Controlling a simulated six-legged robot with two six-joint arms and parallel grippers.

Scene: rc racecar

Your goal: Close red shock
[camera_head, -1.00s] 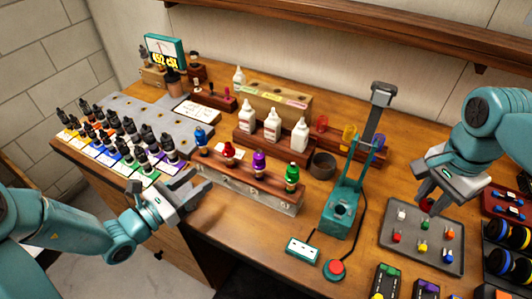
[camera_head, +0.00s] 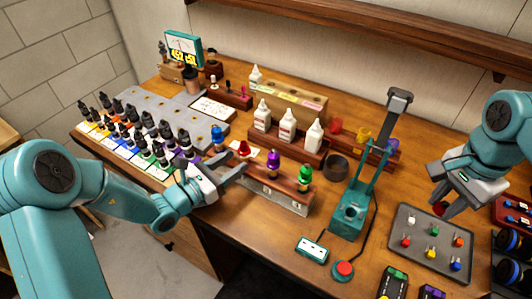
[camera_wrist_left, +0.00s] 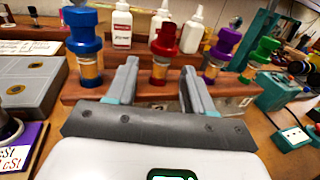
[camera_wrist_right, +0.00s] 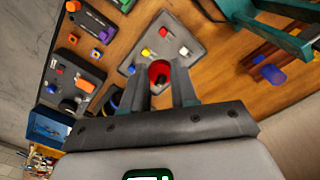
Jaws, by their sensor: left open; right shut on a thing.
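The red shock (camera_head: 243,148) stands upright in the wooden rack between the blue shock (camera_head: 218,135) and the purple shock (camera_head: 273,160). In the left wrist view the red shock (camera_wrist_left: 160,62) is just beyond and between the open fingers of my left gripper (camera_wrist_left: 160,90). In the head view my left gripper (camera_head: 232,168) is at the rack's front, and I see no contact with the shock. My right gripper (camera_head: 447,208) is shut on a small red cap (camera_wrist_right: 158,72), held above the grey tray (camera_head: 400,222).
The green shock (camera_head: 305,175) stands at the rack's right end. White bottles (camera_head: 287,125) stand behind the rack. Several dark-capped bottles (camera_head: 150,130) stand left of my left gripper. A teal press (camera_head: 352,205) and a red button (camera_head: 343,268) are to the right.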

